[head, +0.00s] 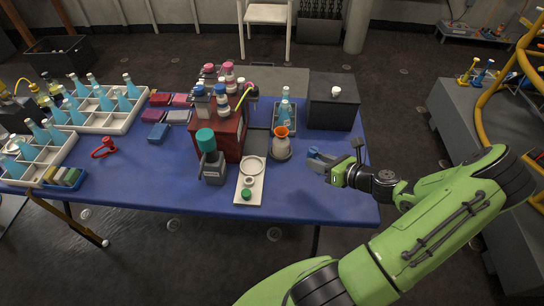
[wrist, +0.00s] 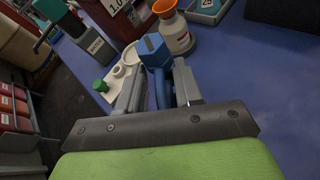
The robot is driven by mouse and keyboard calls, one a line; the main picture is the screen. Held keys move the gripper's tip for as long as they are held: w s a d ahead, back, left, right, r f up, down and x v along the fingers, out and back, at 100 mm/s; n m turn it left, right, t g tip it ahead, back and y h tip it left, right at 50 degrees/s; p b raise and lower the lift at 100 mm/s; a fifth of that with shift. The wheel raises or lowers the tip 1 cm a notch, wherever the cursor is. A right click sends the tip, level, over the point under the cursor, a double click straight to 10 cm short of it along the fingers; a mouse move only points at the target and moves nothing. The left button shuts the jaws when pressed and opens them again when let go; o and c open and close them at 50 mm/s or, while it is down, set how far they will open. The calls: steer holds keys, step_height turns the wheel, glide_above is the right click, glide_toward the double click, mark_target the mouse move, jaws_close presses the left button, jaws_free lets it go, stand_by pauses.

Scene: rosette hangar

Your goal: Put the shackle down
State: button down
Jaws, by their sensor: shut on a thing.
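My gripper (head: 328,168) is over the right part of the blue table (head: 320,200). It is shut on a blue shackle (head: 316,153), which sticks out past the fingertips. In the wrist view the blue shackle (wrist: 152,47) shows between the two grey fingers of my gripper (wrist: 158,88); its lower part is partly hidden by them. I cannot tell whether it touches the table. A red shackle (head: 104,147) lies on the table at the left.
A bottle with an orange funnel (head: 281,142) stands left of my gripper. Beyond are a bottle tray (head: 285,128) and a dark box (head: 332,108). A white tray (head: 250,190) and a teal-topped grey container (head: 212,168) stand further left. The table's front right is clear.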

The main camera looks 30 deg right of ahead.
step_height(320, 180, down, 10)
steer(key=b, duration=0.4)
steer(key=shift+a+f, duration=0.1)
steer(key=shift+f, duration=0.05)
steer(key=c, duration=0.8)
jaws_free()
steer(key=shift+o, duration=0.2)
